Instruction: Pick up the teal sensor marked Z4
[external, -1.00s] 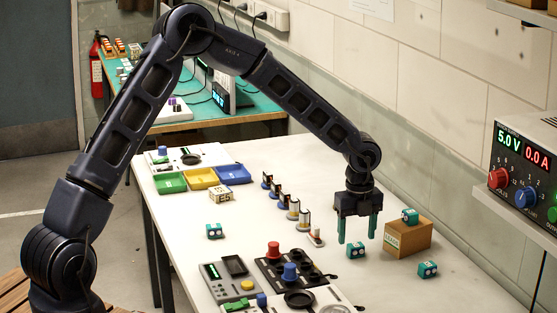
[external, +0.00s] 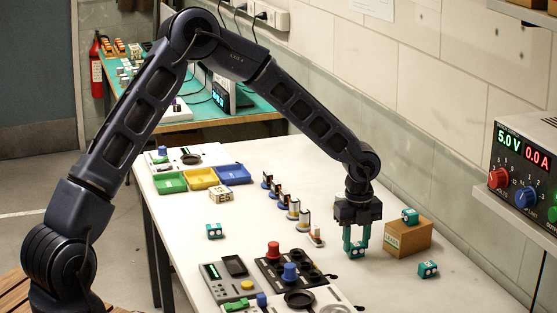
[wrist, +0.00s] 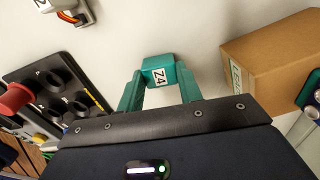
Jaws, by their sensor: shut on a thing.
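The teal sensor marked Z4 (wrist: 158,72) is between the teal fingers of my gripper (wrist: 156,88) in the wrist view, with its white label facing the camera. In the external view my gripper (external: 356,245) is low over the white table, shut on the sensor (external: 356,249). The fingers partly hide the sensor there. I cannot tell whether it touches the table. Other teal sensors show: one on the cardboard box (external: 410,215), one on the table to the right (external: 428,269), and one to the left (external: 214,231).
The cardboard box (external: 407,240) stands close to the right of my gripper. A black panel with red and blue knobs (external: 290,268) lies to the left. Several small upright parts (external: 293,208) stand in a row behind it. Coloured trays (external: 201,178) are further back.

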